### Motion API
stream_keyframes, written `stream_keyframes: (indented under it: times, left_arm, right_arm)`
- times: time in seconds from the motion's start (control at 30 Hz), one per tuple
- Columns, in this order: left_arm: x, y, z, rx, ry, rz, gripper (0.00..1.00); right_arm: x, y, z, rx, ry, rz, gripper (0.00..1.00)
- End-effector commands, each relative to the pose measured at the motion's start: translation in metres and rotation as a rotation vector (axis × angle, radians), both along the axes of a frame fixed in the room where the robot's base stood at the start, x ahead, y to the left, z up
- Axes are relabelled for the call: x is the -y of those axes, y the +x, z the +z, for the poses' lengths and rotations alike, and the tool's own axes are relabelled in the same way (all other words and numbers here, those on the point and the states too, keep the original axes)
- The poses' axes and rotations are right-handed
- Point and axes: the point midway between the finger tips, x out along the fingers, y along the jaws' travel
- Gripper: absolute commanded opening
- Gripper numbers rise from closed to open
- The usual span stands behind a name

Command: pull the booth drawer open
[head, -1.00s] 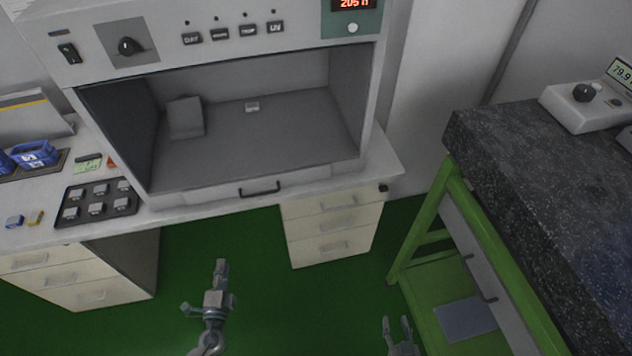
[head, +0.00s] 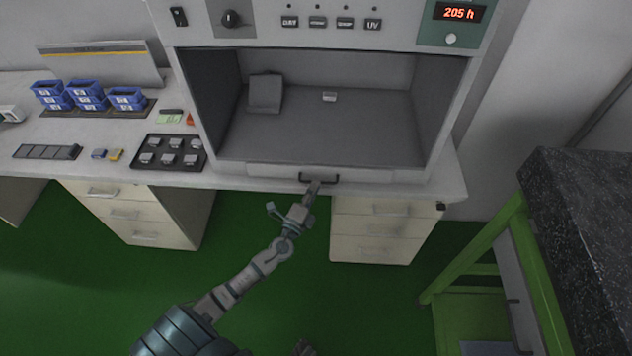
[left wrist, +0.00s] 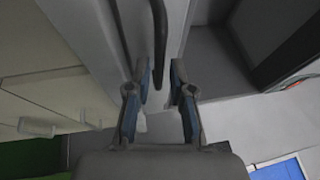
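The booth drawer (head: 268,171) is a pale strip under the booth's opening, and it looks closed. Its dark bar handle (head: 331,179) is at the middle of the strip. My left gripper (head: 314,187) is at the handle in the head view and hides part of it. In the left wrist view my left gripper (left wrist: 161,80) is open, with a gap between its two fingers. The handle (left wrist: 160,35) there lines up with this gap, its near end about level with the fingertips. Only a bit of my right gripper (head: 304,348) shows at the bottom edge; its fingers are unclear.
The booth (head: 330,125) stands on a white bench (head: 60,135). Drawer cabinets (head: 375,228) are below it. A black tray of small blocks (head: 168,153) and blue bins (head: 87,95) lie left. A green-framed stone table (head: 590,220) stands right. The floor in front is clear.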

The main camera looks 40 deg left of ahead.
Motion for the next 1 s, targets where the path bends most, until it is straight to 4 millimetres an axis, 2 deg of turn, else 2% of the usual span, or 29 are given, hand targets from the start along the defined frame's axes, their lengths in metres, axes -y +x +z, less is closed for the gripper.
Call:
stream_keyframes:
  times: [0.1, 0.2, 0.53, 0.6, 0.63, 1.0]
  left_arm:
    - [-0.003, 0.016, 0.003, 0.001, 0.000, 0.000, 0.22]
    - [-0.004, 0.023, 0.004, 0.000, 0.001, 0.001, 0.22]
    - [-0.003, 0.026, 0.004, 0.000, 0.002, 0.000, 0.22]
    - [-0.003, 0.026, 0.004, 0.000, 0.001, 0.000, 0.04]
    - [-0.003, 0.026, 0.004, 0.000, 0.001, 0.000, 0.00]
    - [-0.004, 0.025, 0.002, -0.003, 0.000, 0.000, 0.00]
  right_arm:
    - [0.002, -0.005, -0.002, -0.028, -0.007, -0.001, 0.40]
    - [0.003, -0.008, -0.003, -0.042, -0.010, -0.002, 0.40]
    - [0.003, -0.008, -0.005, -0.052, -0.012, -0.002, 0.40]
    - [0.003, -0.008, -0.005, -0.051, -0.012, -0.002, 0.40]
    - [0.003, -0.008, -0.005, -0.051, -0.012, -0.002, 0.40]
    - [0.003, -0.008, -0.005, -0.045, -0.010, -0.002, 0.40]
